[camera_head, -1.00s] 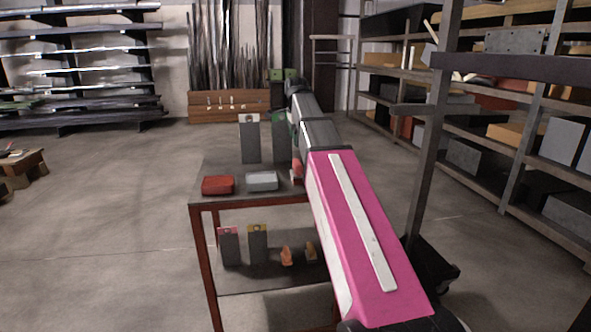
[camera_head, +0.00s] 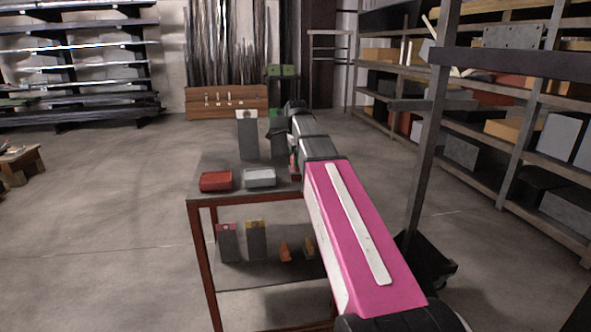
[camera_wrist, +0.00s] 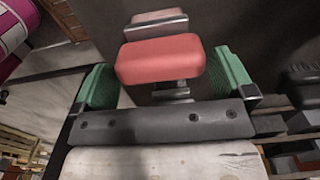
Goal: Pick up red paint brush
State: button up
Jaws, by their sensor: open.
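The wrist view shows a rounded red piece (camera_wrist: 160,59) with metal below it, which looks like the red paint brush, though its full shape is hidden. My gripper (camera_wrist: 166,78) is open, with one green finger on each side of this piece and a gap visible at the right. I cannot tell whether the left finger touches it. In the head view, my pink arm reaches over the right side of the table (camera_head: 213,197) and hides most of the gripper. A small red part (camera_head: 293,166) shows beside the arm at the tabletop.
A red box (camera_head: 216,181) and a light grey box (camera_head: 260,178) lie on the tabletop. A dark panel with a white label (camera_head: 247,138) stands behind them. The lower shelf (camera_head: 260,278) holds two labelled panels and small orange pieces. A metal post (camera_head: 428,170) stands right of my arm.

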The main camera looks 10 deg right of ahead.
jog(key=shift+f, duration=0.6)
jog(key=c, duration=0.8)
jog(key=shift+o, duration=0.2)
jog(key=shift+r, duration=0.15)
jog(key=shift+r, duration=0.6)
notch_tip(320, 180, up, 2)
jog(key=shift+r, duration=0.15)
jog(key=s+a+r, duration=0.6)
jog(key=a+r, duration=0.1)
jog(key=a, duration=0.3)
jog(key=shift+r, duration=0.15)
